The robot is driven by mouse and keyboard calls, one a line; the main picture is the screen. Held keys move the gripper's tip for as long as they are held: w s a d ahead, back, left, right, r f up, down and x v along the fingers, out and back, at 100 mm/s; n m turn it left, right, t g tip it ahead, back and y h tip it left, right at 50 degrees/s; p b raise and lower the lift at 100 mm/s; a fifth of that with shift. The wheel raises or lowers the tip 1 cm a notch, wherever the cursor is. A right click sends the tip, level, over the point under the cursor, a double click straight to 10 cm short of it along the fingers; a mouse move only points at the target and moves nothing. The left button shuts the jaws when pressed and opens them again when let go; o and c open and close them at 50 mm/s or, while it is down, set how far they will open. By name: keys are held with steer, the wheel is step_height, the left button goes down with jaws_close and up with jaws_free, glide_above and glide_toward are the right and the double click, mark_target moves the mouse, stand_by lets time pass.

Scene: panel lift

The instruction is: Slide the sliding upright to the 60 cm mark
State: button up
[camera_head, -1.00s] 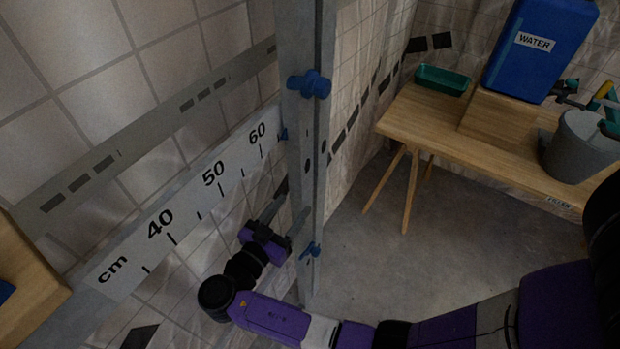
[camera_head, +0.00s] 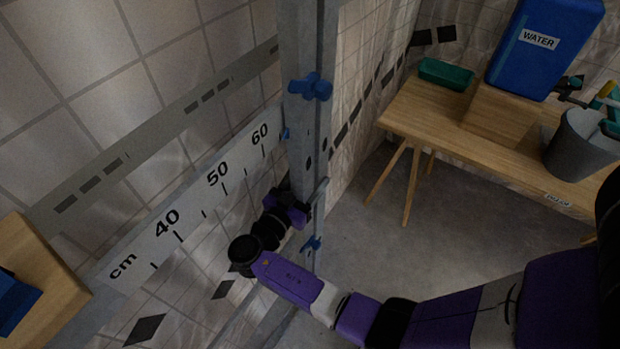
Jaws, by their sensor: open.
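The sliding upright (camera_head: 306,140) is a tall grey metal post with a blue knob (camera_head: 311,87) on its upper part and another blue knob (camera_head: 311,244) lower down. It stands just to the right of the "60" on the white cm scale (camera_head: 192,207), which shows 40, 50 and 60. A small blue piece (camera_head: 285,133) sits at the upright's left edge by the scale. My gripper (camera_head: 303,202) is open beside the upright's lower part, between the two knobs. Its fingertips are small and dark here, and I cannot tell whether they touch the upright.
A grey slotted rail (camera_head: 150,138) runs above the scale on the tiled wall. A wooden block (camera_head: 45,265) is at the left edge. A wooden table (camera_head: 420,120) at the right carries a blue water container (camera_head: 545,65), a green tray (camera_head: 446,74) and a grey bucket (camera_head: 580,148).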

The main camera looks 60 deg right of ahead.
jaws_close()
stand_by(1.4)
